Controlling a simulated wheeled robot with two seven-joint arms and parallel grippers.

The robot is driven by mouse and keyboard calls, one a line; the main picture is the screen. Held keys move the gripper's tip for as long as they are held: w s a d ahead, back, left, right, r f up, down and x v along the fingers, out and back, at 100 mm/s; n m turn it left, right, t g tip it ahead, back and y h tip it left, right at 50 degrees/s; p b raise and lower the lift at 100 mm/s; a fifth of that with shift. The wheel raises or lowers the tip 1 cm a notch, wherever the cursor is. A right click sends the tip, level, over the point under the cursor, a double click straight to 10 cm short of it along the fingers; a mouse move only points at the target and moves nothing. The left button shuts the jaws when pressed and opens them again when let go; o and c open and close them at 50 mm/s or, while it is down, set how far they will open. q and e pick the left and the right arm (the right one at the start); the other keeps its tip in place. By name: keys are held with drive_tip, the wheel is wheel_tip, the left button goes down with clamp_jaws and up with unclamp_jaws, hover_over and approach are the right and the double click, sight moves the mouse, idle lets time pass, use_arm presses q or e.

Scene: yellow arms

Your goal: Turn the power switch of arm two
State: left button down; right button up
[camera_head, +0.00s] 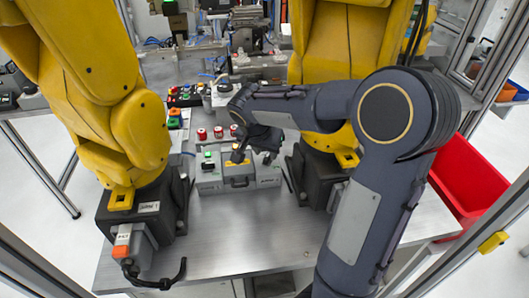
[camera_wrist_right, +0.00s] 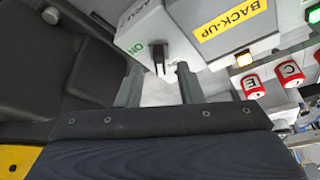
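A grey control box (camera_head: 238,182) stands on the metal table between two yellow arms. In the right wrist view, its end section (camera_wrist_right: 142,27) has a partly readable arm label, a green ON mark and a black switch knob (camera_wrist_right: 160,58). A yellow BACK-UP label (camera_wrist_right: 232,20) is on the section beside it. My right gripper (camera_head: 267,157) is at the right section of the box, which it partly covers. In the wrist view the right gripper (camera_wrist_right: 160,82) is open, with the knob between its two fingers; I cannot tell whether they touch it. My left gripper is not in view.
Red buttons (camera_head: 218,132) stand just behind the box; they also show in the wrist view (camera_wrist_right: 289,73). The yellow arms (camera_head: 140,130) flank the box closely. A red bin (camera_head: 470,185) is at the right.

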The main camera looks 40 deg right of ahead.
sight(267, 158)
drive_tip(key=shift+x, duration=1.15)
drive_tip(key=shift+c, duration=0.2)
clamp_jaws()
